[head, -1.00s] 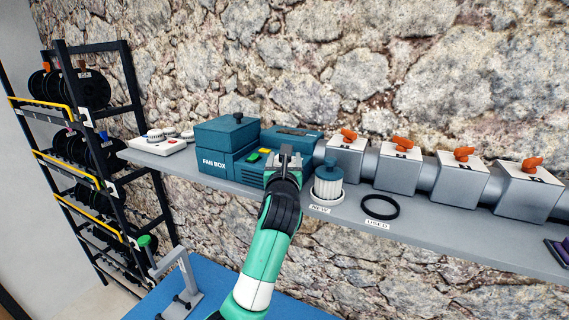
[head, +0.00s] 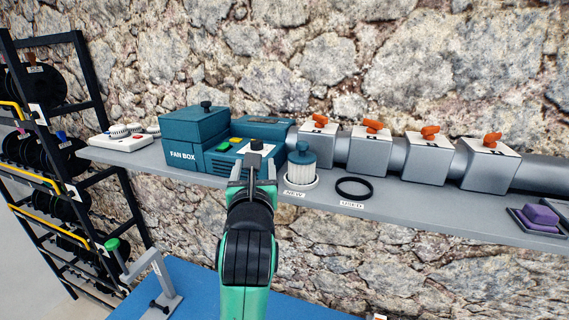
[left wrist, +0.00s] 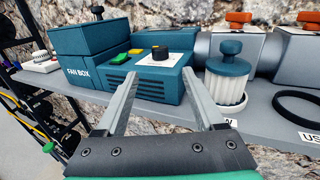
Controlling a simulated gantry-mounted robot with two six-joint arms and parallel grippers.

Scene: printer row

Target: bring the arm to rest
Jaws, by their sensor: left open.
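My left gripper (head: 252,170) is open and empty in the head view, at the front edge of the shelf, before the fan box (head: 193,140). In the left wrist view its two fingers (left wrist: 165,88) are spread apart with nothing between them. Past the fingertips is the fan box's control panel, with a green button (left wrist: 119,58), a yellow button (left wrist: 135,51) and a dark knob (left wrist: 159,53). My right gripper shows in neither view.
A white filter with a teal cap (head: 301,168) stands on the NEW spot, right of my gripper. A black ring (head: 354,189) lies on the USED spot. Several grey valve boxes with orange handles (head: 371,146) line the shelf (head: 420,213). A spool rack (head: 62,150) stands left.

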